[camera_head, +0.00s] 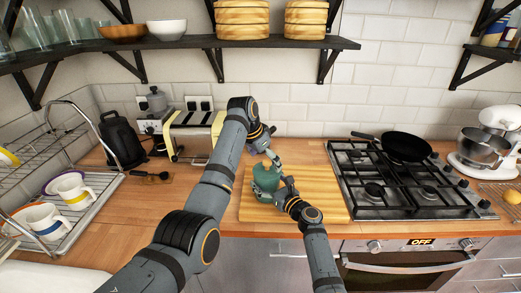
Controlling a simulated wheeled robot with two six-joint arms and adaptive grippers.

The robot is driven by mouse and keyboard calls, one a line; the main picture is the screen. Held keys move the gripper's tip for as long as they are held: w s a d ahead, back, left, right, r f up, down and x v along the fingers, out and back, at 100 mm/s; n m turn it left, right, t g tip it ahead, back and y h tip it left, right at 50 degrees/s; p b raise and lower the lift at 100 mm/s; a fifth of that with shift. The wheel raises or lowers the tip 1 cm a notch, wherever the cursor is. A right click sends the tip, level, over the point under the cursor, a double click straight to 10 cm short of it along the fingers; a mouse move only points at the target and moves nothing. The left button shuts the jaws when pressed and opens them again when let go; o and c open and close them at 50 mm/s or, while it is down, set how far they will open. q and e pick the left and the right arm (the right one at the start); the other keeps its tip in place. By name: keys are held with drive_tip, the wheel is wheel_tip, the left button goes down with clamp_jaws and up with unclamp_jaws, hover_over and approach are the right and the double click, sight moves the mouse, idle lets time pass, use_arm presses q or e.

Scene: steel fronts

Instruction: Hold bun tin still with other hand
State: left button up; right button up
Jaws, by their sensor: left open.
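A green tin (264,181), which I take to be the bun tin, stands on a wooden cutting board (325,208) on the counter. My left gripper (273,159) reaches down from above, open, with its fingers just over the top of the tin. My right gripper (284,188) is at the tin's right side, with its fingers against or very near the wall. Its fingers are small and partly overlap the tin, so I cannot tell whether they are closed on it. The grippers hide part of the tin's top and right side.
A gas hob (412,184) with a black pan (405,146) is to the right of the board. A yellow toaster (193,135) stands behind on the left. A dish rack (75,215) with cups is at far left. A shelf (185,43) overhangs the back.

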use_arm(q)
drive_tip(key=shift+x, duration=1.2)
